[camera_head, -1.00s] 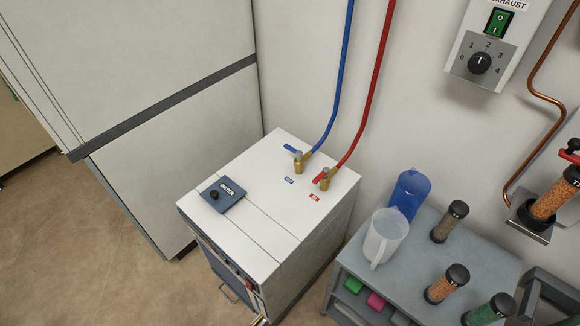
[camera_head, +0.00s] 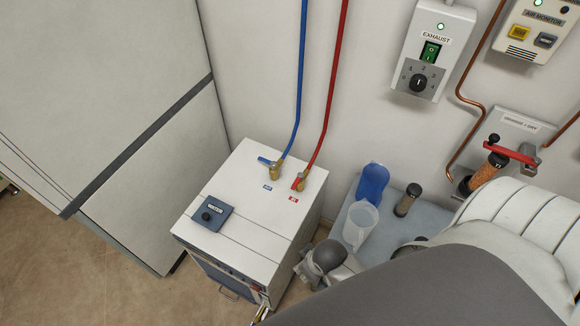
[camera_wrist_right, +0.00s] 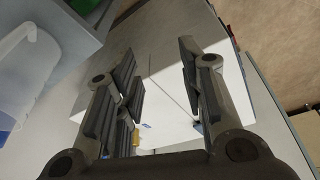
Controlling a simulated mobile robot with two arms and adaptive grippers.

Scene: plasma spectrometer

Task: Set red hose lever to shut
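The red hose lever (camera_head: 296,183) sits on a brass valve at the back right of the white water unit (camera_head: 250,190), below the red hose (camera_head: 330,85). My right gripper (camera_head: 318,262) is at the unit's right side, apart from the lever, and partly hidden by my own arm. In the right wrist view my right gripper (camera_wrist_right: 158,75) has its fingers spread, with no object held between them. The unit's white top (camera_wrist_right: 165,100) shows behind them. My left gripper is not in view.
A blue lever (camera_head: 264,160) and blue hose (camera_head: 301,70) stand left of the red ones. A clear jug (camera_head: 359,225), a blue container (camera_head: 372,183) and a dark-capped cylinder (camera_head: 407,200) stand on the bench to the right. The unit's top is mostly clear.

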